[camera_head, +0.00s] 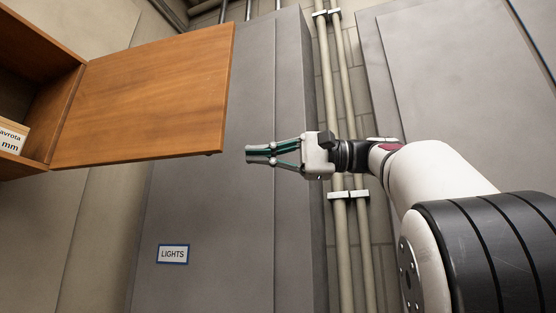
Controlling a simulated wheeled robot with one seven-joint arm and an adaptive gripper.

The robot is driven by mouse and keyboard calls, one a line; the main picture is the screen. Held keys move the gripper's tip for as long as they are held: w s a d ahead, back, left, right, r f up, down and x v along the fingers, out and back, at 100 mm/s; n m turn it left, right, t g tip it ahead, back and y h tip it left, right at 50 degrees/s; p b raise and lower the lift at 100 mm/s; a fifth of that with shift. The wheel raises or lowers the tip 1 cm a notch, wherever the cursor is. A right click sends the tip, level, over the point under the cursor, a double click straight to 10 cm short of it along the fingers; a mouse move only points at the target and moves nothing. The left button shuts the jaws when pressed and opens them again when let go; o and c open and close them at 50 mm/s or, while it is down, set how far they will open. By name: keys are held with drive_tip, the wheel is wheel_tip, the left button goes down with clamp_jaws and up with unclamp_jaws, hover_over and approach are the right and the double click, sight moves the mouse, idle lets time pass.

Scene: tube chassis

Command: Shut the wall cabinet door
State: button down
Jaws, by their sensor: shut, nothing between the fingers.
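The wall cabinet (48,127) is at the upper left, with its orange-brown wooden door (150,95) standing wide open to the right. The door's hinge side is at the cabinet's right wall. Its free edge is near the picture's middle. My gripper (250,154) is shut and empty. Its fingertips point left, just right of and slightly below the door's lower free corner. A small gap shows between them in the picture; the depth between them is hard to tell.
A box with printed lettering (11,137) sits inside the cabinet. Grey metal cabinets stand behind, one with a "LIGHTS" label (173,254). Vertical pipes (346,100) run up the wall behind my arm. The space below the door looks clear.

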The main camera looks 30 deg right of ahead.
drive_tip(key=shift+s+a, duration=0.2)
drive_tip(key=shift+a, duration=0.75)
drive_tip(key=shift+s+a, duration=0.15)
drive_tip(key=shift+a, duration=0.85)
drive_tip(key=shift+s+a, duration=0.2)
drive_tip(key=shift+a, duration=0.75)
drive_tip(key=shift+s+a, duration=0.1)
